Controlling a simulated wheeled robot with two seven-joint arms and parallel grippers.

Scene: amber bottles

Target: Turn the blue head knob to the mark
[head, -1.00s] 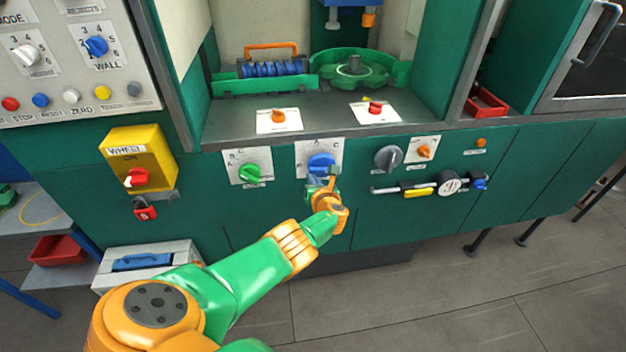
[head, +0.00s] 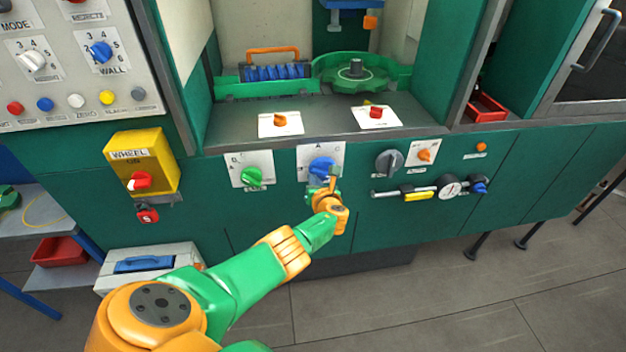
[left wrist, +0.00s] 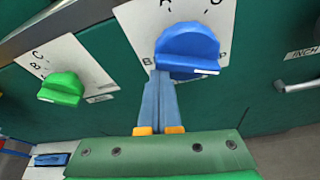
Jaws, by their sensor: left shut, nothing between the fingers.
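The blue head knob (head: 321,168) sits on a white plate (head: 334,152) with letter marks on the green machine front. In the left wrist view the blue knob (left wrist: 188,48) shows large, with a white line on its lower right edge. My left gripper (head: 331,184) is just below the knob in the head view. Its blue-grey fingers (left wrist: 161,84) are shut together and empty, with their tips at the knob's lower left side. I cannot tell whether they touch it. The fingertips cover part of the plate's lettering. My right gripper is not in view.
A green knob (head: 252,176) is left of the blue knob, and a grey knob (head: 388,161) is right of it. A yellow box with a red knob (head: 141,181) juts out at the left. A gauge (head: 449,186) and bar stick out at the right.

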